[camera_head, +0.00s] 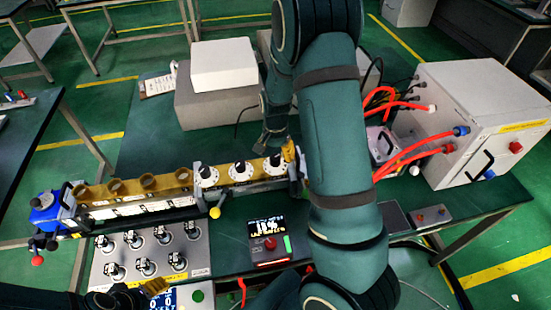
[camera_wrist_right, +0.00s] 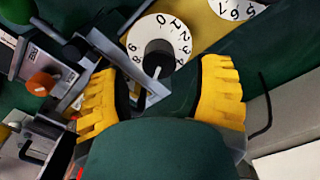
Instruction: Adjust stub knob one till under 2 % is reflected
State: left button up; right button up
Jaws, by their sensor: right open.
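Three white numbered dials with dark stub knobs stand in a row on the yellow waveguide (camera_head: 118,187): a left knob (camera_head: 207,174), a middle knob (camera_head: 240,168) and a right knob (camera_head: 273,161). I cannot read which is stub one. My right gripper (camera_head: 287,151) is beside the right knob, partly hidden by my arm. In the right wrist view, its yellow fingers (camera_wrist_right: 168,98) are spread apart, with a numbered dial (camera_wrist_right: 160,47) just beyond them. A small display (camera_head: 268,229) shows a percentage that looks like 11%. My left gripper (camera_head: 152,287) shows only partly at the bottom left.
A panel with several small knobs (camera_head: 152,254) lies in front of the waveguide. A white cabinet (camera_head: 467,125) with red cables stands at right. White and grey boxes (camera_head: 222,66) sit behind. A yellow ball-ended lever (camera_head: 215,212) sticks out in front of the left knob.

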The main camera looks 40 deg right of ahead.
aim_at(276, 157)
notch_tip(276, 157, up, 8)
jog(key=shift+r, duration=0.2)
pick_arm(q)
jog(key=shift+a, duration=0.1)
pick_arm(e)
jog(key=shift+f, duration=0.1)
dwell(0.5)
